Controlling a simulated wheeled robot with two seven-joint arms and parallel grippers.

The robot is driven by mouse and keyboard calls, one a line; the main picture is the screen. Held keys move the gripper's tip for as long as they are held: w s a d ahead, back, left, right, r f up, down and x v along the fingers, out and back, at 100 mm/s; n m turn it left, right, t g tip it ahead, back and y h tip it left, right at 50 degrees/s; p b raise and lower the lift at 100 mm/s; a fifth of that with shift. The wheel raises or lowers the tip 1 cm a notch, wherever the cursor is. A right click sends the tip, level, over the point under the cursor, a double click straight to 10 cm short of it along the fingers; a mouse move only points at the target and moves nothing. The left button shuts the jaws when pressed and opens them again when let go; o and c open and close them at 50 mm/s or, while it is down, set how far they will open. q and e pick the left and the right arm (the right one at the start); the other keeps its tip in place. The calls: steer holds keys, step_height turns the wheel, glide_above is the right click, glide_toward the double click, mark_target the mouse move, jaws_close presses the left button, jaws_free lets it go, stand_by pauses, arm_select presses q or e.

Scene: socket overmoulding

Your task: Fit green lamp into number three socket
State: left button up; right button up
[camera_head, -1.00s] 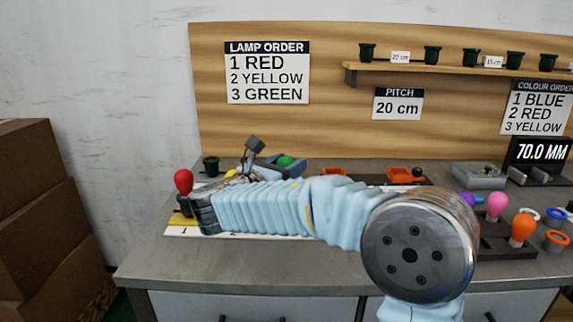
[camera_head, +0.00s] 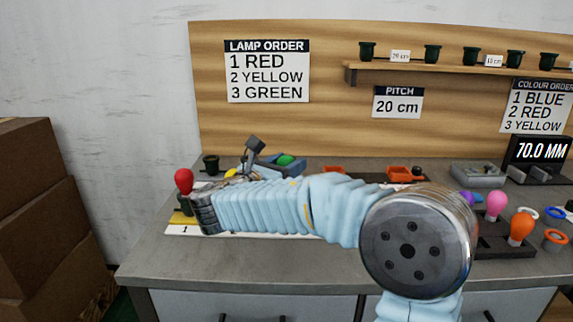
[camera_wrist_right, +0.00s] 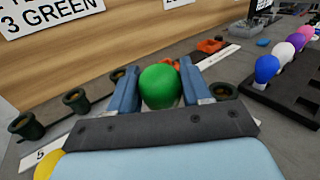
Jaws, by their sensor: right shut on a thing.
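The green lamp (camera_wrist_right: 160,86) is held between the two blue fingers of my right gripper (camera_wrist_right: 161,90), which is shut on it. In the head view the green lamp (camera_head: 286,160) shows at the right gripper (camera_head: 280,163), beyond my light-blue arm. A red lamp (camera_head: 183,180) stands upright in a socket at the number 1 end of the white strip (camera_head: 182,230). A yellow lamp (camera_wrist_right: 45,165) shows partly at the wrist view's lower left. A socket (camera_wrist_right: 222,91) sits just right of the fingers. The number three mark is not readable. My left gripper is out of view.
Several empty dark sockets (camera_wrist_right: 76,100) stand in a row left of the gripper in the wrist view. A black rack (camera_wrist_right: 285,85) with coloured lamps stands at the right. Orange parts (camera_head: 400,174) lie at the back. The front of the worktop (camera_head: 250,262) is clear.

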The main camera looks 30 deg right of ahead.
steer(key=shift+p, duration=0.3)
steer(key=shift+f+b, duration=0.75)
steer(key=shift+f, duration=0.5)
steer(key=o, duration=1.1)
steer(key=v, duration=1.3)
steer(key=shift+s+a+b, duration=0.2)
steer(key=shift+a+b, duration=0.15)
steer(key=shift+a, duration=0.05)
